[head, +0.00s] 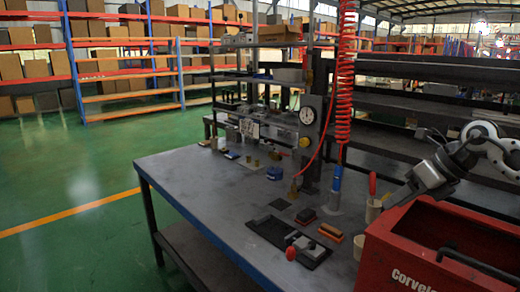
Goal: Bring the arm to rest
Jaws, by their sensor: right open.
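My right gripper (398,196) is at the right of the head view, its arm coming in from the right edge. It is open, with nothing seen between its fingers, and appears above or behind the red toolbox (400,245). The exact gap to the toolbox cannot be told. My left gripper is not in view. On the grey workbench (195,185), a black tray (262,229) holds a metal piece (305,245) with a red knob. Two small orange-and-black blocks (330,232) lie beside it.
A test stand with a pressure gauge (307,115) rises at the back of the bench. A red coiled hose (344,75) hangs to a blue-handled tool (336,185). Small parts, including a blue one (274,173), stand near the stand. The bench's left front is clear.

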